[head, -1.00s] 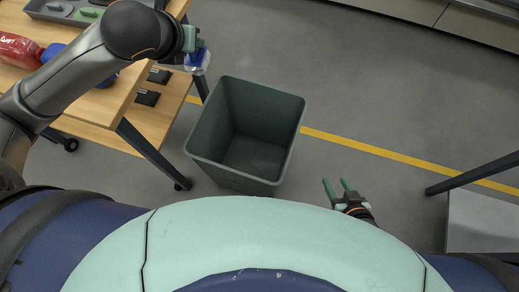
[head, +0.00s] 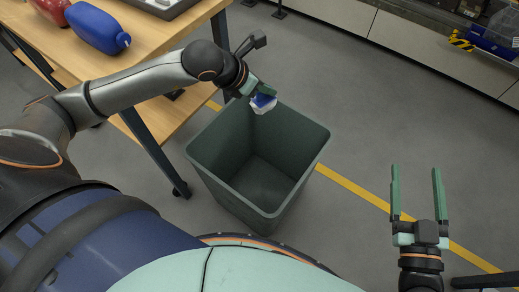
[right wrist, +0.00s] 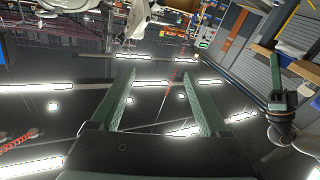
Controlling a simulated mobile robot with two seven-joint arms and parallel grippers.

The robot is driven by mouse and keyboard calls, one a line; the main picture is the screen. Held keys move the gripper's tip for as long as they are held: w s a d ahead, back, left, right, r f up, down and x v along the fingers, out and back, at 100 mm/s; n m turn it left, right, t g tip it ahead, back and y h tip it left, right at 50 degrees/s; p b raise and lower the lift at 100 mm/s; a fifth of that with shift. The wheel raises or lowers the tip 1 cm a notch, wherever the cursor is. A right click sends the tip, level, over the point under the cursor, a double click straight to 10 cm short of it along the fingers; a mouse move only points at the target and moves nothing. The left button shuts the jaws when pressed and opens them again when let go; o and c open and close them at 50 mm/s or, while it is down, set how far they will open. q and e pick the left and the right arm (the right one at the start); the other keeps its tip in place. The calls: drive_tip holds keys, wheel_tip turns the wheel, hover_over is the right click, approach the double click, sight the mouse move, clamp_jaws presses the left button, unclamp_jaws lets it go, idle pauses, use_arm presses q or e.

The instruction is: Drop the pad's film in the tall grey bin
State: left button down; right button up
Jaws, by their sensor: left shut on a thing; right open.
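The tall bin (head: 213,140), dark grey-green and open at the top, stands on the floor in the middle of the head view. Its visible inside looks empty. My left gripper (head: 262,92) is shut on a small crumpled film (head: 263,105), white and clear with a blue patch. It holds the film at the bin's far rim, over the opening as seen from above; the height above the rim is hard to tell. My right gripper (head: 418,205) is open and empty, to the right of the bin, fingers pointing up the picture. Its fingers also show in the right wrist view (right wrist: 165,100).
A wooden table (head: 150,50) stands at the left, with a blue bottle (head: 97,28), a red bottle (head: 50,8) and a grey tray (head: 165,5) on it. A yellow line (head: 350,186) crosses the floor. The floor right of the bin is clear.

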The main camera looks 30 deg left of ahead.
drive_tip(key=s+a+r+n+t+y+b, duration=0.3)
drive_tip(key=s+r+n+t+y+b, duration=0.1)
drive_tip(key=s+r+n+y+b, duration=0.55)
use_arm(q)
drive_tip(key=w+a+f+m+b, duration=0.1)
drive_tip(key=w+a+f+b, duration=0.1)
drive_tip(key=f, duration=0.9)
drive_tip(key=w+a+f+m+g+h+b, duration=0.1)
drive_tip(key=w+a+f+b, duration=0.1)
drive_tip(key=f, duration=0.8)
drive_tip(key=shift+w+f+m+h+b, duration=0.15)
drive_tip(key=shift+f+m+h+b, duration=0.2)
drive_tip(key=shift+b, duration=0.4)
use_arm(e)
drive_tip(key=f, duration=0.1)
drive_tip(key=w+f+m, duration=0.1)
drive_tip(key=f, duration=0.1)
drive_tip(key=w+f+m, duration=0.1)
drive_tip(key=shift+w+f+m+y, duration=0.1)
drive_tip(key=shift+f+m+y, duration=0.15)
drive_tip(key=shift+f+y, duration=0.1)
use_arm(q)
drive_tip(key=c, duration=0.9)
unclamp_jaws()
drive_tip(key=shift+c, duration=0.2)
drive_tip(key=shift+a, duration=0.1)
